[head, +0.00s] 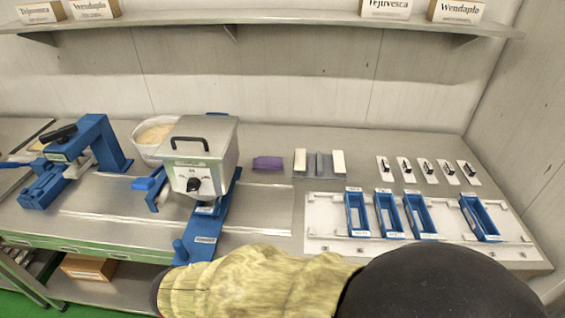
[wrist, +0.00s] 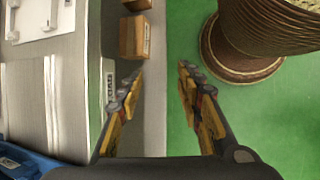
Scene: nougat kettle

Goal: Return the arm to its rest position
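My gripper (wrist: 158,85) shows in the wrist view with its two yellow and black fingers spread apart. Nothing is between the fingers. It points down past the workbench's edge, over the green floor. In the head view my arm, in a yellowish sleeve with a black part, crosses the bottom from the middle to the right. The gripper's fingers do not show in the head view. The grey kettle machine (head: 202,155) stands on the bench (head: 270,200) to the left of the arm.
A white board (head: 330,235) holds several blue frames (head: 357,214). White tags (head: 384,170), a purple block (head: 267,163), a tub (head: 155,135) and a blue press (head: 95,145) are on the bench. A brown spool (wrist: 245,50) and cardboard boxes (wrist: 135,36) show in the wrist view.

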